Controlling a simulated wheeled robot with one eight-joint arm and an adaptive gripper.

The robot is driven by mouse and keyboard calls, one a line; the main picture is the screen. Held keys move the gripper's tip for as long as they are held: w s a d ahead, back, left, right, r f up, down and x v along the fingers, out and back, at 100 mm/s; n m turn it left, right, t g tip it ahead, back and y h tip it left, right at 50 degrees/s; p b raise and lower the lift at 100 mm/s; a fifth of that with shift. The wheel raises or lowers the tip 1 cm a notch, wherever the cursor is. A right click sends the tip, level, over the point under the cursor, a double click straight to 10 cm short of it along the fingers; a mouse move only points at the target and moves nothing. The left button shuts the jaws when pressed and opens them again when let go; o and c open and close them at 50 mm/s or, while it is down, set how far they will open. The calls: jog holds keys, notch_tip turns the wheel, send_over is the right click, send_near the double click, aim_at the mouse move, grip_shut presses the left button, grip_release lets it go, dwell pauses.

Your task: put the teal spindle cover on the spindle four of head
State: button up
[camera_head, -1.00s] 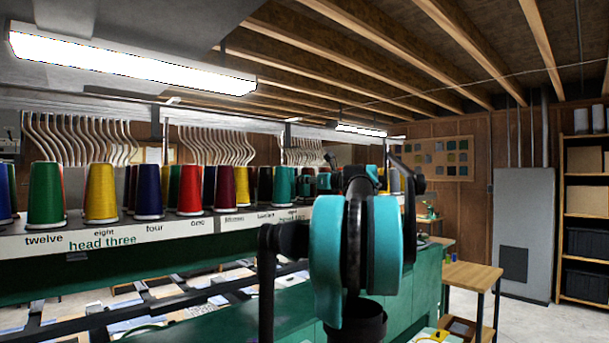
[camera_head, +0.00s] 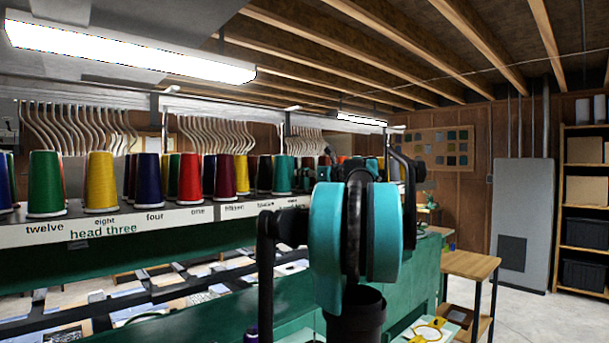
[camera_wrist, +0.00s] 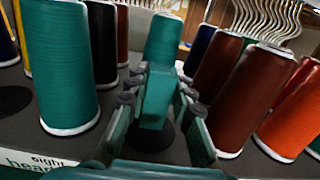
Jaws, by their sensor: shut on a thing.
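In the wrist view a teal piece (camera_wrist: 153,100), which looks like the spindle cover, is between the fingers of my gripper (camera_wrist: 156,98). My gripper is shut on it. A dark round base (camera_wrist: 152,136) shows just below the piece; I cannot tell whether they touch. A teal cone (camera_wrist: 163,40) shows straight beyond, partly behind the piece. In the head view my arm hides most of the gripper and the cover.
A large teal cone (camera_wrist: 62,65) stands close left of my gripper, and a brown cone (camera_wrist: 244,100) close right. An orange cone (camera_wrist: 289,108) is farther right. The head three label strip (camera_head: 100,231) fronts a row of coloured cones. A wooden table (camera_head: 468,264) stands at right.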

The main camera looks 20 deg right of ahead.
jog(key=shift+f, duration=0.3)
jog(key=o, duration=0.9)
jog(key=shift+s, duration=0.1)
